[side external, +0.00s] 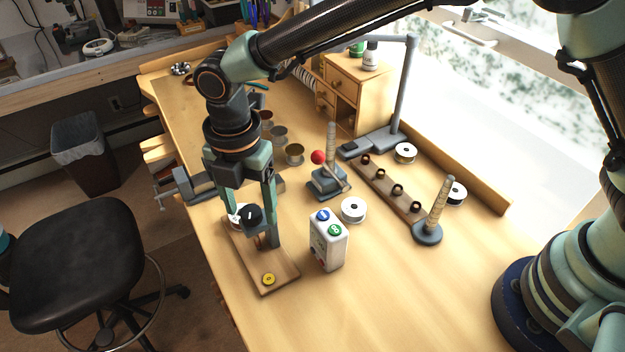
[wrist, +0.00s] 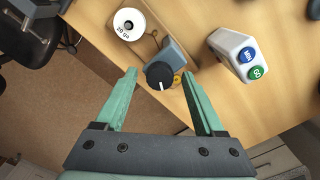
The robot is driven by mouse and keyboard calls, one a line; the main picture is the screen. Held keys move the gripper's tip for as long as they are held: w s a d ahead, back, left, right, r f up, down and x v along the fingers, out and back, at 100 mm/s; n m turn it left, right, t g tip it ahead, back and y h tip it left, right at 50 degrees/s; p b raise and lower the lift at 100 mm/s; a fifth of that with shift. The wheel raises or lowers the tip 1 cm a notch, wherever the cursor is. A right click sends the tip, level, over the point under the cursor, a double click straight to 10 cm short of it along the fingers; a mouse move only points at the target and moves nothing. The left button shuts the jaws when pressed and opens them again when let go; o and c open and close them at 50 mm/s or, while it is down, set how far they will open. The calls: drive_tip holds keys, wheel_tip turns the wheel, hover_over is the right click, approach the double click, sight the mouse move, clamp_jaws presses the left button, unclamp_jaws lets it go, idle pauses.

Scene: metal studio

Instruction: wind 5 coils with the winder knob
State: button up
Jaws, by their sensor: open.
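The winder knob (side external: 255,214) is black with a white pointer line and stands on a grey block on a wooden winder board (side external: 275,276). In the wrist view the knob (wrist: 160,76) lies between my fingertips, apart from both. My gripper (side external: 252,232) is open and points down over the board, one finger on each side of the knob. The gripper's green fingers (wrist: 160,76) are empty. A white spool (wrist: 128,24) sits on the board beside the knob. Several dark coils (side external: 397,190) sit in a row on a wooden strip (side external: 374,184).
A white box (side external: 328,245) with blue and green buttons stands right of the board. A yellow button (side external: 268,279) is at the board's near end. Behind are a red-balled lever (side external: 318,157), a wrapped post (side external: 438,205) and a loose spool (side external: 353,210). The front table is clear.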

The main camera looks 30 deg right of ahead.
drive_tip(key=shift+c, duration=0.3)
clamp_jaws()
drive_tip(key=shift+m, duration=0.3)
drive_tip(key=m, duration=0.4)
drive_tip(key=shift+r+m, duration=0.1)
drive_tip(key=shift+m, duration=0.2)
drive_tip(key=m, duration=0.5)
drive_tip(key=shift+m, duration=0.3)
drive_tip(key=m, duration=0.5)
drive_tip(key=shift+m, duration=2.4)
